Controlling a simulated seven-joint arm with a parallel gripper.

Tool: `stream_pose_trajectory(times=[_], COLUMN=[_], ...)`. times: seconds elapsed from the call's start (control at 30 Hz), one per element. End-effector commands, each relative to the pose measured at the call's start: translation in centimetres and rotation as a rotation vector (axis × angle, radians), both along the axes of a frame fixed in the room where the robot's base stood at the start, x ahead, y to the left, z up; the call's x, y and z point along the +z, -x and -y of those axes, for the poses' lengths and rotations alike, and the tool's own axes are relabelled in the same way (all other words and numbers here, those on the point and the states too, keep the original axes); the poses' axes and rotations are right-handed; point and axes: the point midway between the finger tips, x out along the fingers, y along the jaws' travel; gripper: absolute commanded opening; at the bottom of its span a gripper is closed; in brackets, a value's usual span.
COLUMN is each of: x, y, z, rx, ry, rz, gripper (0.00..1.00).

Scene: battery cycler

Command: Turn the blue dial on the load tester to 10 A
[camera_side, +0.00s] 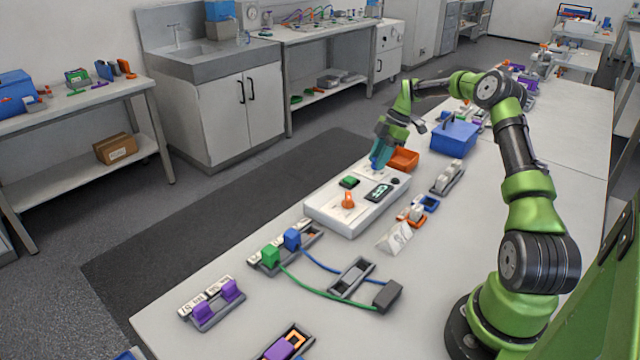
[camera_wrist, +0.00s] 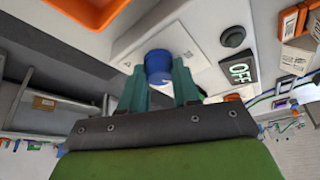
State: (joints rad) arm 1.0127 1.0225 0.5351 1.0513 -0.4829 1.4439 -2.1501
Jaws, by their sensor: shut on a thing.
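The load tester (camera_side: 335,224) is a white box on the bench in the side view. An orange dial (camera_side: 348,200), a green button (camera_side: 349,182) and a dark display (camera_side: 379,192) are on its top. In the wrist view the display (camera_wrist: 239,72) reads OFF, beside a black round knob (camera_wrist: 232,37). The blue dial (camera_wrist: 158,66) sits between the two teal fingers of my gripper (camera_wrist: 160,80), which are shut on it. In the side view my gripper (camera_side: 378,160) is at the tester's far end and mostly hides the dial. The dial's scale marks are too small to read.
An orange tray (camera_side: 403,159) stands just behind the tester and a blue bin (camera_side: 455,136) is further back. A grey holder (camera_side: 447,177) and a small white sign (camera_side: 395,237) are to the right. Cables and purple and green blocks lie at the front.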

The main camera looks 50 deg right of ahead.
Motion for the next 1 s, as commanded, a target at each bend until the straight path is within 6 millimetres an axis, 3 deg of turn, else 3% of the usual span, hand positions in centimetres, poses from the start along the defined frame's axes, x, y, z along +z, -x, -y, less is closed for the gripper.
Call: stream_pose_trajectory(times=[0.5,1.0], x=[0.02,0.06], y=[-0.3,-0.3], z=[0.13,0.17], rx=[0.402,0.519], ry=[0.004,0.005], rz=[0.0,0.002], gripper=[0.01,0.01])
